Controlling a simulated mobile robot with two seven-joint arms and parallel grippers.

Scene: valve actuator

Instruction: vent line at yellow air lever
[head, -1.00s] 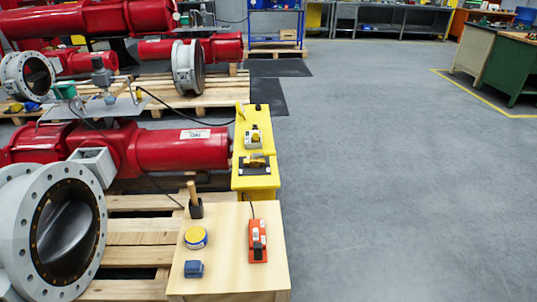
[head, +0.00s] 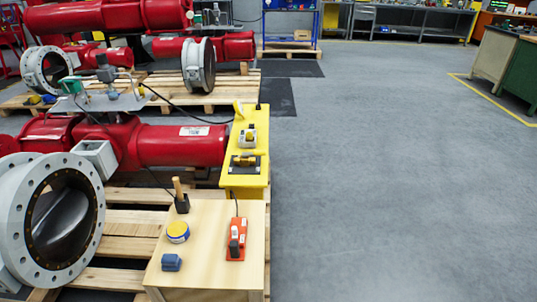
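A yellow stand (head: 246,183) stands behind the wooden box, beside the red actuator. On it is a small brass fitting (head: 246,161) on a dark plate, and behind that a white-and-yellow device (head: 248,137). A yellow upright part (head: 239,108) shows at the stand's far end. I cannot tell which of these is the air lever. A black hose (head: 180,107) runs from the actuator's top fittings to the stand. Neither of my grippers is in view.
A wooden box (head: 205,255) in front carries an orange device (head: 236,240), a yellow-and-blue tin (head: 178,231), a blue block (head: 171,262) and a wooden-handled tool (head: 180,197). The red actuator (head: 180,146) and flanged valve (head: 50,222) lie on pallets. Grey floor (head: 400,180) at right is clear.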

